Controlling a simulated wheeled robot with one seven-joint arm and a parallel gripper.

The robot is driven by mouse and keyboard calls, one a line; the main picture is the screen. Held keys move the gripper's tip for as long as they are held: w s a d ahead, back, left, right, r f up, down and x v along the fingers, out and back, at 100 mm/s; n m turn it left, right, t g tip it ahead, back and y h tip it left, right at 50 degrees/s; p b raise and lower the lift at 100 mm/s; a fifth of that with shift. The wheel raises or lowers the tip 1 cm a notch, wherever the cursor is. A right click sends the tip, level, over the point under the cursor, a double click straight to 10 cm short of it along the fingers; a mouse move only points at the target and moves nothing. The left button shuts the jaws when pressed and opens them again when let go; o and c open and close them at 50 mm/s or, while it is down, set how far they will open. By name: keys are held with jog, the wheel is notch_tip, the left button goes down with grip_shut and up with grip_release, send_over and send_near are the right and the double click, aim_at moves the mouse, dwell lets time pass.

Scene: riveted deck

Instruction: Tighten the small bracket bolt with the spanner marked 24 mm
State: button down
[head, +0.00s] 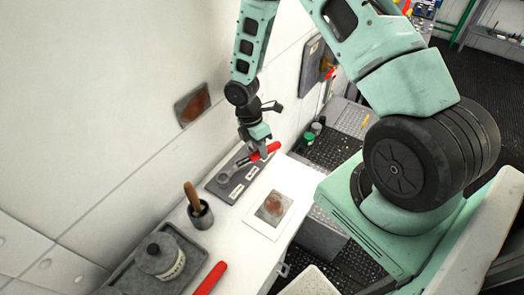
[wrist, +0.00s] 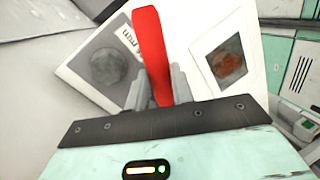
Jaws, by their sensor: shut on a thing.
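My gripper (head: 259,143) is shut on the red handle (head: 268,150) of a spanner, above the far part of the white worktop. The spanner's grey shaft and head (head: 232,173) reach down-left over a dark grey board (head: 216,187) with white labels; I cannot tell whether it touches the board. In the wrist view the red handle (wrist: 150,50) stands between the fingers (wrist: 158,88). Part of a label reading "mm" (wrist: 128,38) shows beside it, but its number is not readable. I cannot make out the bracket bolt or a 24 mm mark.
A white card (head: 254,218) with a rusty picture lies right of the board. A dark cup (head: 202,216) holds a wooden-handled tool. A grey tray (head: 119,284) holds a lidded pot (head: 160,257). Another red handle (head: 210,279) lies near the front. The wall rises close on the left.

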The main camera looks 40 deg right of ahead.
jog(key=shift+f+b, duration=0.65)
jog(key=shift+f, duration=0.25)
dwell(0.8)
jog(key=shift+s, duration=0.15)
dwell(0.5)
jog(key=shift+s+a+m, duration=0.1)
jog(key=shift+s+m, duration=0.4)
jog(key=shift+w+n, duration=0.3)
jog(key=shift+w, duration=0.05)
jog(key=shift+r+p, duration=0.15)
jog(key=shift+p, duration=0.2)
jog(key=shift+r+p, duration=1.8)
jog(key=shift+r, duration=0.45)
